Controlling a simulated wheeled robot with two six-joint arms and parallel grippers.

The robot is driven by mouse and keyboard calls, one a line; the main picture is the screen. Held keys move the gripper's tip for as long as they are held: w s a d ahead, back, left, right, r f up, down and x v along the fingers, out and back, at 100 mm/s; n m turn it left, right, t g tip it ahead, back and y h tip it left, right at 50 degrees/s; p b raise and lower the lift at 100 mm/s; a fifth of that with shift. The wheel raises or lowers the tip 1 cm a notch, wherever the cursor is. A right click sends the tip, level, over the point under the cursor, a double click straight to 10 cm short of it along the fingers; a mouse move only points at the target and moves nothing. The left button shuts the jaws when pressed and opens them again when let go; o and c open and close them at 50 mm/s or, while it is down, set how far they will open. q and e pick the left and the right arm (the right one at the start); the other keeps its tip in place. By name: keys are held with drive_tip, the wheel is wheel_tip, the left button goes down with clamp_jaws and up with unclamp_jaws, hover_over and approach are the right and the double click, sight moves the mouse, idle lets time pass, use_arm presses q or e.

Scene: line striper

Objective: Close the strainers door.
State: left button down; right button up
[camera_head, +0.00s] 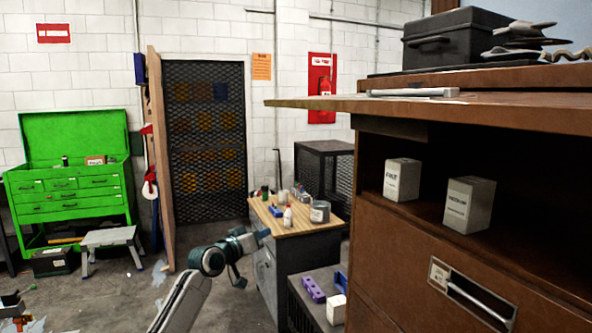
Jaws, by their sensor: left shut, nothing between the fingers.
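A brown cabinet (385,262) fills the right side. Its upper compartment is open and holds two pale boxes, one white box (402,180) with a label and one labelled box (470,204). A flat brown door panel (330,103), which looks like the strainers door, stands out level from the compartment's top edge, raised and open. My left gripper (263,234) is shut and empty, low and to the left of the cabinet, below and apart from the panel. My right gripper is not in view.
Below the compartment is a closed front with a metal handle (480,304). A black case (455,38) sits on the cabinet top. A wood-topped bench (300,230) with bottles stands behind my left gripper. A green tool chest (70,195) is at far left.

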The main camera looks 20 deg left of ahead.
use_arm(q)
drive_tip(key=s+d+r+m+t+h, duration=0.1)
drive_tip(key=s+d+r+m+h, duration=0.15)
drive_tip(key=r, duration=0.75)
drive_tip(key=s+d+r+m+t+h, duration=0.15)
drive_tip(key=s+r, duration=0.25)
drive_tip(key=r, duration=0.6)
drive_tip(key=s+d+r+m+g+h+b, duration=0.15)
drive_tip(key=s+d+r+m+h, duration=0.25)
drive_tip(key=s+r, duration=0.5)
drive_tip(key=s+d+r+m+g+h, duration=0.2)
drive_tip(key=s+d+r+m+h, duration=0.15)
drive_tip(key=s+r, duration=0.55)
drive_tip(key=s+d+p+x, duration=0.1)
drive_tip(key=p+x, duration=0.7)
drive_tip(key=x, duration=0.2)
drive_tip(key=shift+h, duration=0.35)
drive_tip(key=f, duration=0.3)
drive_tip(key=f+p, duration=0.1)
drive_tip(key=shift+w+a+f, duration=0.2)
drive_tip(key=shift+a+f, duration=0.05)
drive_tip(key=shift+f, duration=0.05)
drive_tip(key=shift+d, duration=0.1)
drive_tip(key=shift+f, duration=0.1)
